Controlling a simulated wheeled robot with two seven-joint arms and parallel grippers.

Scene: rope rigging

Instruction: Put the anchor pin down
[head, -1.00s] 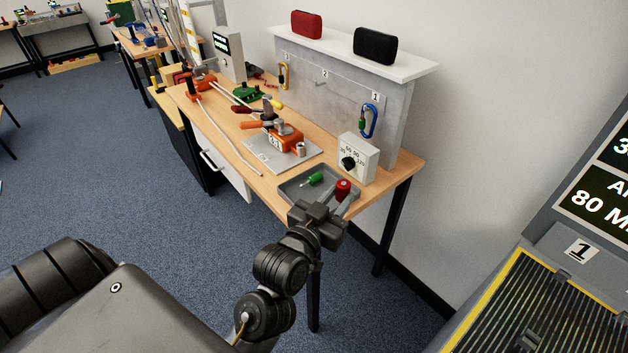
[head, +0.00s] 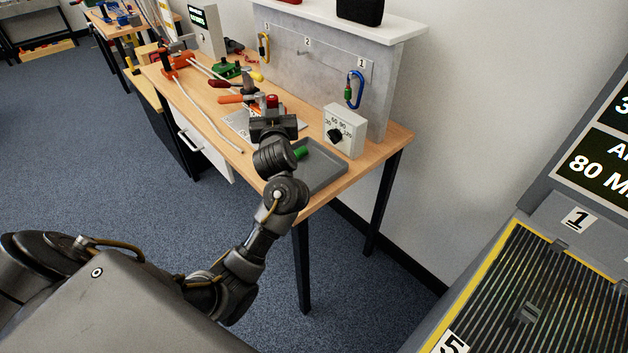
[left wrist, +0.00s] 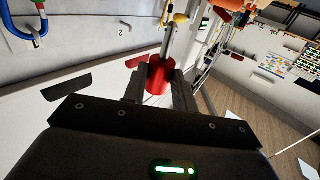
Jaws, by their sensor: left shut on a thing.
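The anchor pin (left wrist: 159,76) has a red grip and a grey metal shaft; in the left wrist view the grip is between my fingers and the shaft points away from me. Its red end (head: 271,101) also shows in the head view. My left gripper (head: 271,108) is shut on it, above the bench around the grey plate (head: 237,122). I cannot tell whether the pin touches anything. My right gripper is not in view.
A grey tray (head: 327,172) at the bench's near right end holds a green-handled thing (head: 300,152). A white dial box (head: 344,131) stands behind the tray. A blue carabiner (head: 355,90) hangs on the back panel. Ropes and tools lie on the left.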

